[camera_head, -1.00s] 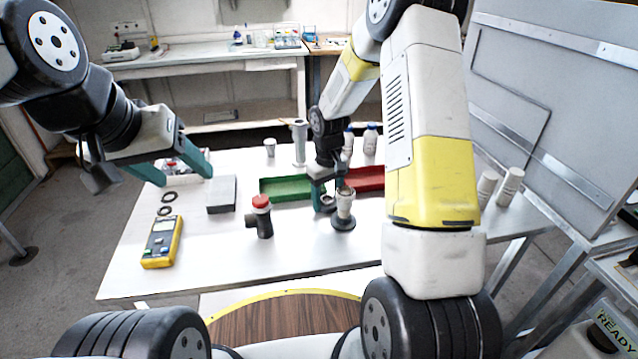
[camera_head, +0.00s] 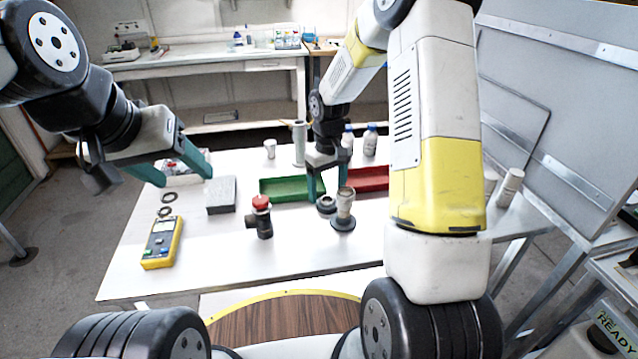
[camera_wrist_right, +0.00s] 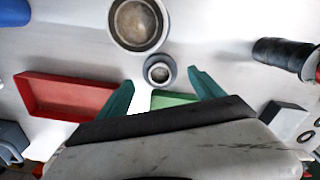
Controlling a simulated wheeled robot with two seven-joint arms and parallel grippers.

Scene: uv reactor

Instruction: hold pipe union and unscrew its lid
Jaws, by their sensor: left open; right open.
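The likely pipe union (camera_head: 344,212), a metal pipe piece with a dark flange at its foot, stands upright on the white table; its top also shows in the right wrist view (camera_wrist_right: 138,22). A small round grey part (camera_head: 326,204), perhaps its lid, lies just left of it on the table, and it also shows in the right wrist view (camera_wrist_right: 159,70). My right gripper (camera_head: 327,186) is open, fingers pointing down above and behind the small part, holding nothing. My left gripper (camera_head: 184,180) is open and empty at the table's left side.
A black pipe fitting (camera_head: 264,221) with a red cap stands left of the small part. A green tray (camera_head: 290,187) and a red tray (camera_head: 374,179) lie behind. A grey block (camera_head: 221,195) and a yellow meter (camera_head: 162,243) are at left. The table's front is clear.

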